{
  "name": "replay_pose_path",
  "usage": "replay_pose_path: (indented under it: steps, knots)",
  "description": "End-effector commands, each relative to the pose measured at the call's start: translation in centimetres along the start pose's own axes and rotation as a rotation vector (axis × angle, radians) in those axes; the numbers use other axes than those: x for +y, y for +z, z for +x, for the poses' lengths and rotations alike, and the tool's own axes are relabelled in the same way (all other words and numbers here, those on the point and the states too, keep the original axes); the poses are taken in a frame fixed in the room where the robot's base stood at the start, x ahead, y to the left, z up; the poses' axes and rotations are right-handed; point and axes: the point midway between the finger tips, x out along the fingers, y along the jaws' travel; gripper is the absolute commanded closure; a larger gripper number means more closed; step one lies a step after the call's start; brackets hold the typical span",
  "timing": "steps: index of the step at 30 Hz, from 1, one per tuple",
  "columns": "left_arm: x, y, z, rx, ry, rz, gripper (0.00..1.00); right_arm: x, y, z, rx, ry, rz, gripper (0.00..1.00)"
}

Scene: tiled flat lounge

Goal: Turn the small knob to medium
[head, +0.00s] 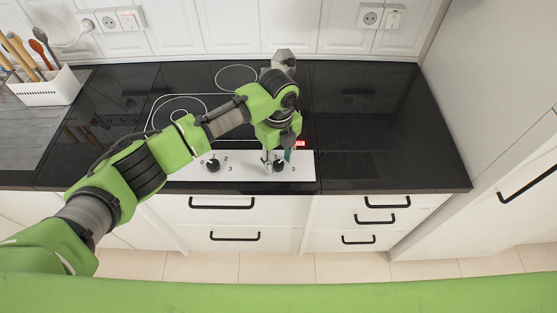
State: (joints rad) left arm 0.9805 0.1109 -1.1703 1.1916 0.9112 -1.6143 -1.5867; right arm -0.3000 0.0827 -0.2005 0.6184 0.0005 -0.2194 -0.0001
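A white control panel (240,173) on the front of the black cooktop carries two black knobs with printed numbers. The left knob (213,166) is fully clear of my gripper. The right knob (278,167) is partly hidden by my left gripper (276,158), which points down at it from above. One finger shows at the knob's left side and a teal-tipped part shows at its upper right. Whether the fingers touch or grip the knob cannot be made out. The right knob's pointer setting is hidden. My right gripper is not in view.
A red lit display (299,143) sits behind the right knob. A white utensil holder (46,87) stands at the far left. The black countertop (375,120) to the right is clear. Drawers with black handles (222,203) are below, and a white wall closes the right side.

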Motion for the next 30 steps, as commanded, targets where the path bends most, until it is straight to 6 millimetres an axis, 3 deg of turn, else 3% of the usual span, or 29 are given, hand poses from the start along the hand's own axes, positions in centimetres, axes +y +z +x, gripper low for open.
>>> replay_pose_path:
  steps: [15,21,30]
  knots:
    - [-0.1,0.0,-9.8,0.0,-0.002,0.001,0.62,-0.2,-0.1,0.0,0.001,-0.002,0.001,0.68]
    - [-0.1,-0.1,-11.2,0.0,-0.001,0.001,0.62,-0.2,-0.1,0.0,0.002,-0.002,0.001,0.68]
    - [-0.1,-0.1,-11.2,0.001,0.0,0.001,0.62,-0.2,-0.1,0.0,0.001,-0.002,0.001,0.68]
